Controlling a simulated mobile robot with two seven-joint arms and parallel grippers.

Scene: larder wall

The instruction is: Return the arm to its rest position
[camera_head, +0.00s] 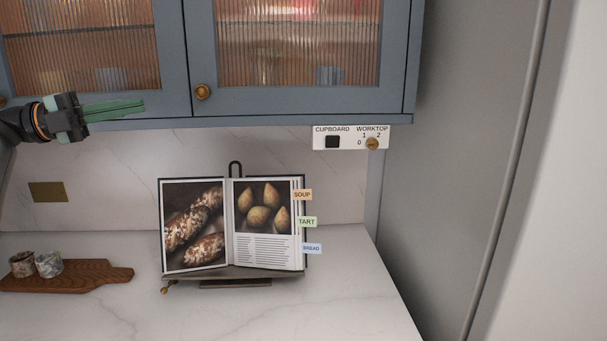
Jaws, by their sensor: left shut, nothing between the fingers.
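My left gripper (115,109) comes in from the left at the upper left, in front of the lower edge of the blue-grey wall cupboard (300,103). Its green fingers are shut and point right, with nothing held between them. The fingers stop well short of the round brass knob (202,92) on the right-hand cupboard door. My right gripper is not in view.
An open cookbook (265,250) with coloured tabs stands on a stand on the marble worktop (350,300). A wooden board (95,278) with two small pots lies at left. A switch panel (350,131) hangs under the cupboard. A tall grey unit (450,150) rises at right.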

